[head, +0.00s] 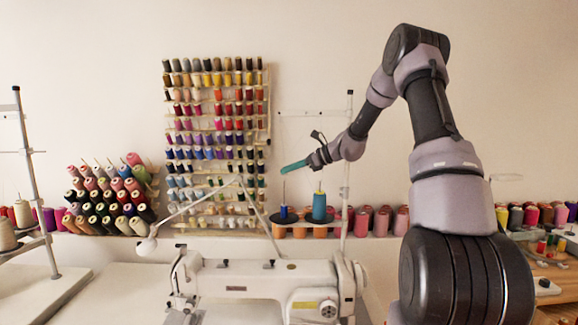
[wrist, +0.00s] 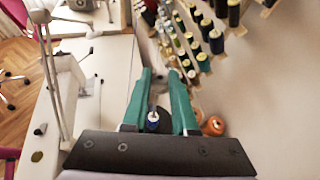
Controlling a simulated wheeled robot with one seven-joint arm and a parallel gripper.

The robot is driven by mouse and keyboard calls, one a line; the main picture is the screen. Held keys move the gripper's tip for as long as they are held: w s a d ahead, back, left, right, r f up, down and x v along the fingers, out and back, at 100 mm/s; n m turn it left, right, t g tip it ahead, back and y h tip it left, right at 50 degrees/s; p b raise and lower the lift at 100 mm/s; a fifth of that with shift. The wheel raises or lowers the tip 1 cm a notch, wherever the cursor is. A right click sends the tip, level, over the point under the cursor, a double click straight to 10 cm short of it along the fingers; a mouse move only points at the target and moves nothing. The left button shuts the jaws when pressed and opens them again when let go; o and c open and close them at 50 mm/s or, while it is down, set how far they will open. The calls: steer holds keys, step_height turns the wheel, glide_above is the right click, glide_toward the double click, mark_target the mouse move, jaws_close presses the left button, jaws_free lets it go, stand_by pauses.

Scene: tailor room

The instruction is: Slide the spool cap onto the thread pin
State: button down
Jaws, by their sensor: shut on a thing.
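My gripper (head: 294,167) has teal fingers and is up in the air, above the thread stand behind the sewing machine. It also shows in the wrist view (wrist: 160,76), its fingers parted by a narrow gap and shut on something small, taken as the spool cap. I cannot make out the cap's shape. A thin upright thread pin (head: 284,190) rises from the stand below the fingers, with a small blue spool (head: 284,212) at its base. That spool also shows between the fingers in the wrist view (wrist: 152,122). The gripper is apart from the pin.
A teal cone spool (head: 319,206) stands right of the pin. A tall metal pole (head: 347,165) rises further right. The white sewing machine (head: 265,285) is in front. A wall rack (head: 268,110) with many spools is behind. Orange spools (wrist: 213,125) stand nearby.

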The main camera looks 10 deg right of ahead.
steer(key=shift+f, duration=1.8)
